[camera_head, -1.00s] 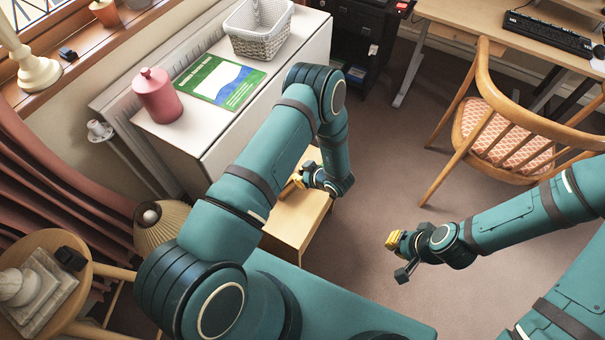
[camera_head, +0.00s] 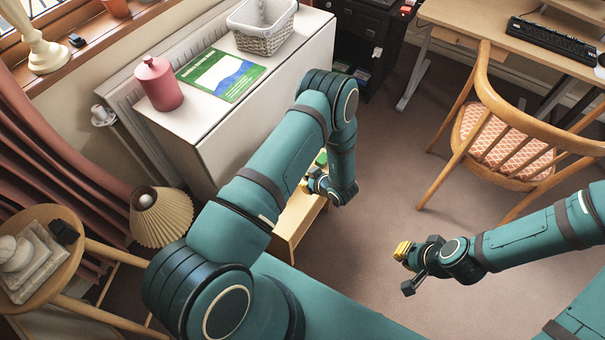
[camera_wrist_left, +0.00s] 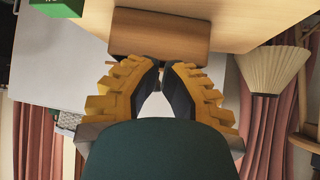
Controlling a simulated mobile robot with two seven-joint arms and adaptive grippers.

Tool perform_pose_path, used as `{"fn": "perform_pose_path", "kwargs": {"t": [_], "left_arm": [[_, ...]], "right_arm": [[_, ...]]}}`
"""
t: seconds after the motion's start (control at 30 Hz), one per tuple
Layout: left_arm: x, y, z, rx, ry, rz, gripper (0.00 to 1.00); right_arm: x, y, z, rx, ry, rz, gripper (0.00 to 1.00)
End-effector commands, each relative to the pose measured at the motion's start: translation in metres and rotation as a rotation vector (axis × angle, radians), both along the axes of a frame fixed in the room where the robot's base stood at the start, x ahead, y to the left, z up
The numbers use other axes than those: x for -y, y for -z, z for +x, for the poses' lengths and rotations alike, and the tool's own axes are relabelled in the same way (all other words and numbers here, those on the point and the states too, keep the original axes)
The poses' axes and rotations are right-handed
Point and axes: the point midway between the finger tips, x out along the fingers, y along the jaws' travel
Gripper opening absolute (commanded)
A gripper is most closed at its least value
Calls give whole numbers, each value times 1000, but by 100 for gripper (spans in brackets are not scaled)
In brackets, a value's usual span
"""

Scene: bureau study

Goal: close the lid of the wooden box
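The brown wooden box (camera_wrist_left: 160,33) shows in the left wrist view, on a pale wooden low table (camera_wrist_left: 235,25). The box is hidden behind my left arm in the head view, and I cannot tell how its lid stands. My left gripper (camera_wrist_left: 161,70) points at the box's near side; its yellow-backed fingers nearly meet, with nothing seen between them. A dark part lies by the fingertips, and contact is unclear. In the head view my left gripper (camera_head: 306,184) is over the low table (camera_head: 292,222). My right gripper (camera_head: 402,250) looks shut and empty, over bare floor.
A green object (camera_head: 321,158) sits beyond my left gripper. A white cabinet (camera_head: 240,135) bears a pink jar (camera_head: 158,84), a green booklet (camera_head: 221,75) and a basket (camera_head: 262,28). A pleated lamp (camera_head: 160,218) stands left, a wooden chair (camera_head: 500,135) right. Floor between is clear.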

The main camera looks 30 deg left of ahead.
Motion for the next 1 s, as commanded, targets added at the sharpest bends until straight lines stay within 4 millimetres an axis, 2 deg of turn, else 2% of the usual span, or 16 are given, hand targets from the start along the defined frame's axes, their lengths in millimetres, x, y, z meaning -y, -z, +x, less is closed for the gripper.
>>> {"fn": "perform_pose_path", "kwargs": {"t": [0.17,0.33,0.57,0.63,0.83,1.0], "left_arm": [[-28,-13,16,20,148,21,0],[-55,-28,32,48,376,39,0],[-73,-44,39,82,641,39,0],[-88,-49,41,110,710,81,0],[-123,-65,37,209,937,185,0],[-140,-79,13,311,1153,224,0]], "right_arm": [[0,-6,-1,-2,-1,0,0],[-1,-12,-2,-4,-2,2,0],[-1,-18,-3,-8,-2,2,0],[-1,-22,-4,-9,-3,2,0],[-1,-33,-6,-14,-4,3,0],[-1,-42,-8,-18,-4,4,0]]}}
